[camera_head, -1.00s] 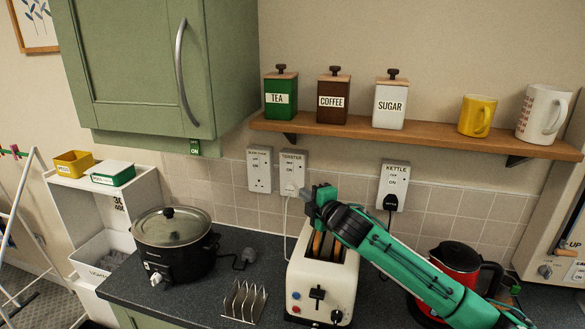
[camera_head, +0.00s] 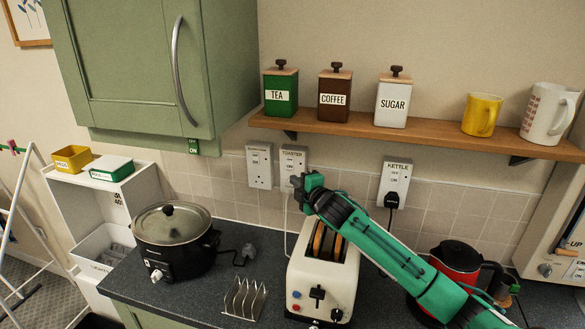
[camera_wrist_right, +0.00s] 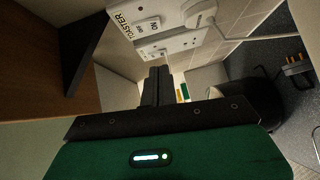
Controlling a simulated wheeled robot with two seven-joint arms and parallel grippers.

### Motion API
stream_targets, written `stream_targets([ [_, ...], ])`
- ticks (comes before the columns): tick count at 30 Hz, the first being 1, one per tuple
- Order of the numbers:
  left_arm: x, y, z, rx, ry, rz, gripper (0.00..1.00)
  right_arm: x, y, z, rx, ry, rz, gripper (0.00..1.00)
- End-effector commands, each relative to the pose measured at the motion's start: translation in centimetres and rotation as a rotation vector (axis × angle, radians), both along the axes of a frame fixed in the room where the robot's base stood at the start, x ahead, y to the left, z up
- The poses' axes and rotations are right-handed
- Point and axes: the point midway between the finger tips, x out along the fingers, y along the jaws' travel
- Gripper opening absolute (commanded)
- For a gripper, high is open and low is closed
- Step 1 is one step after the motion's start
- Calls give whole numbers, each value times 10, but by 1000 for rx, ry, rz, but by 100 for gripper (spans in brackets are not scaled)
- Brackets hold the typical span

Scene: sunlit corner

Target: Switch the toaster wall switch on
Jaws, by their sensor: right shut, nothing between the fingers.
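The toaster wall switch is on a white socket plate labelled TOASTER (camera_head: 293,158), on the wall below the shelf. In the right wrist view the same plate (camera_wrist_right: 147,23) is at the top, with OFF and ON lettering by the switch and a white plug. My right gripper (camera_head: 298,182) is shut and empty, just in front of the lower part of that plate in the head view. Its closed fingers (camera_wrist_right: 157,80) point towards the plates in the wrist view; I cannot tell whether they touch. The toaster (camera_head: 322,275) stands below, with bread in its slots. My left gripper is out of view.
The wooden shelf (camera_head: 430,136) with canisters and mugs juts out above. The slow cooker plate (camera_head: 259,165) is to the left, the kettle plate (camera_head: 395,182) to the right. A slow cooker (camera_head: 172,240), toast rack (camera_head: 244,299) and red kettle (camera_head: 457,265) stand on the counter.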

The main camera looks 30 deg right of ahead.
Motion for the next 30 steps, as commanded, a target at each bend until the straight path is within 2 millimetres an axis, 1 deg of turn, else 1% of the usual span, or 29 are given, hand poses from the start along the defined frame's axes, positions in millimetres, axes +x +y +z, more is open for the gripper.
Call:
stream_targets([
  [1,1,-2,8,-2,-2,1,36,9,-1,4,4,0,-2,0],
  [9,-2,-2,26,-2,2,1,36,49,-3,0,3,0,-1,0],
  [12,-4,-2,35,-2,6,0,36,56,-16,-2,1,2,-2,0],
  [19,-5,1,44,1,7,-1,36,69,-30,-7,0,2,-1,0],
  [30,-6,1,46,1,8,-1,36,72,-34,-9,0,0,0,0],
])
